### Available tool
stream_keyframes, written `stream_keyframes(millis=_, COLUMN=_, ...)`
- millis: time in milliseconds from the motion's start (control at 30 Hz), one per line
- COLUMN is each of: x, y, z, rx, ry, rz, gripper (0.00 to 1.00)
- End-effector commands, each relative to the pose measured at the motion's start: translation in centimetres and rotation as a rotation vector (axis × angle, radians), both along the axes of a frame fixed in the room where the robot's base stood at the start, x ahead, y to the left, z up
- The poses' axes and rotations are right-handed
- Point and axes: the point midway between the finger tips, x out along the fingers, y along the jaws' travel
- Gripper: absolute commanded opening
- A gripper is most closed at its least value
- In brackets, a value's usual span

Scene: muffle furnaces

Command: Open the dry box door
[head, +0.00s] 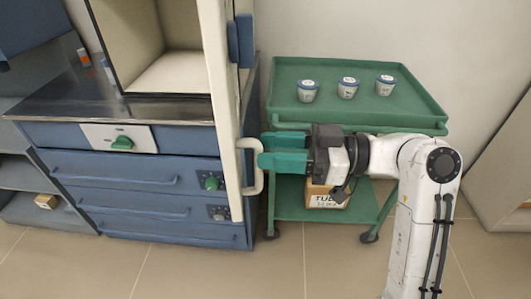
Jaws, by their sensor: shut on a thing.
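The dry box is a cream-lined box (160,75) on the dark top of a blue cabinet at the upper left, and its inside shows open to me. Its cream door (222,110) stands swung out, seen nearly edge-on, with blue hinge blocks (241,40) beside its upper part. A cream loop handle (257,183) sticks out from the lower right of the door. My gripper (266,150), with teal fingers, reaches in from the right and is shut on the handle. The fingers hide part of the handle.
A green cart (290,116) stands right behind my gripper, with three small white cups on top and a cardboard box (325,197) below. Blue drawers (135,172) with knobs are under the dry box. Clear tiled floor lies in front.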

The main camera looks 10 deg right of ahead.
Motion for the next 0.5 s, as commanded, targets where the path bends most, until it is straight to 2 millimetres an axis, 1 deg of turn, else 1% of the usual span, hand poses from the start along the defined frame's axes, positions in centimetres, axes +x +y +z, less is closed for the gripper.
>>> stream_keyframes(millis=33, x=1.11, y=-1.0, z=0.28, rx=0.008, ry=0.0, rz=-0.046, gripper=0.0)
stream_keyframes(millis=333, x=1.11, y=-1.01, z=0.3, rx=0.008, ry=0.0, rz=-0.046, gripper=0.0)
stream_keyframes(millis=367, x=1.11, y=-1.01, z=0.3, rx=0.008, ry=0.0, rz=-0.046, gripper=0.41)
stream_keyframes(millis=500, x=1.09, y=-0.93, z=0.29, rx=0.008, ry=0.0, rz=-0.045, gripper=0.41)
